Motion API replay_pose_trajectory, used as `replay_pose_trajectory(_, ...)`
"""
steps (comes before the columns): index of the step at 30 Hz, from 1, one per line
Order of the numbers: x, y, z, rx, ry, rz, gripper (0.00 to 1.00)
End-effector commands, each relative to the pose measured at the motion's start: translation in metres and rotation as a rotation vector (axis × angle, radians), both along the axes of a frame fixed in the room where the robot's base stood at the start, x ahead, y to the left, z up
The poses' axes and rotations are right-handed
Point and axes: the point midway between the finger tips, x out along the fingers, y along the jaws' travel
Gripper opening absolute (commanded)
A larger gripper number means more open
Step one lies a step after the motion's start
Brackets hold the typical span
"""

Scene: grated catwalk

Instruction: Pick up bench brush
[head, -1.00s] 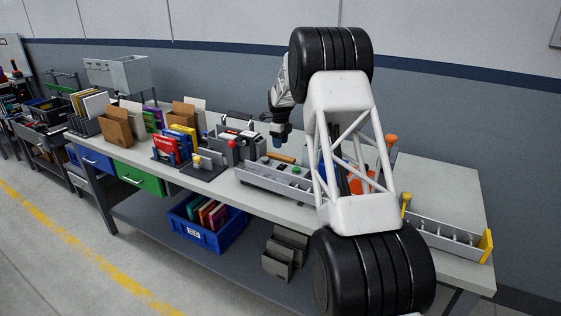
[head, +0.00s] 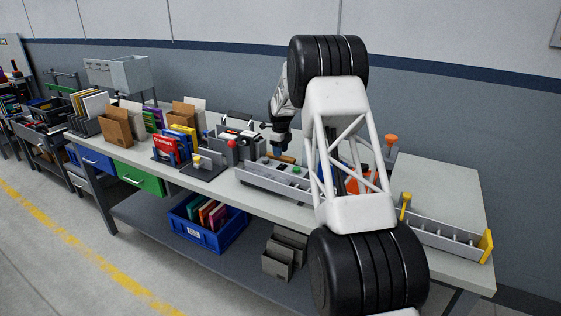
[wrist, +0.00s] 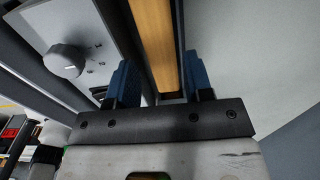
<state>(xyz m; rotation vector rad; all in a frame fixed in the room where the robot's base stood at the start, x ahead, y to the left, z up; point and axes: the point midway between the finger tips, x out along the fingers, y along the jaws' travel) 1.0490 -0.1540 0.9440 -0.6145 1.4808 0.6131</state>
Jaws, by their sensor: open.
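The bench brush shows as a tan wooden bar (wrist: 155,42) in the wrist view, with a dark strip along its right side. In the head view its tan top (head: 287,159) shows on the workbench, behind a grey channel-shaped fixture. My gripper (wrist: 160,82) is open, with one blue fingertip on each side of the bar. I cannot tell whether either fingertip touches it. In the head view my gripper (head: 279,151) is low, right at the brush and partly covering it. The brush's bristles are not clearly visible.
The grey fixture (head: 262,181) with a green knob stands in front of the brush. Grey bins (head: 238,150) and several upright books are to the left. An orange-topped object (head: 391,139) and a long grey tray (head: 445,236) are to the right. The bench's back right is bare.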

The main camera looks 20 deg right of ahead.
Motion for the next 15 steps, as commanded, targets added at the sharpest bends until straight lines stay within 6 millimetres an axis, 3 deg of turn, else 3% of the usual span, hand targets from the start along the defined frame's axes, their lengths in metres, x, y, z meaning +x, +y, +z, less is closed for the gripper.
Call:
replay_pose_trajectory(7,0.001,0.000,-0.028,0.001,0.001,0.000,0.47)
replay_pose_trajectory(15,0.001,0.000,-0.035,0.002,0.001,0.001,0.47)
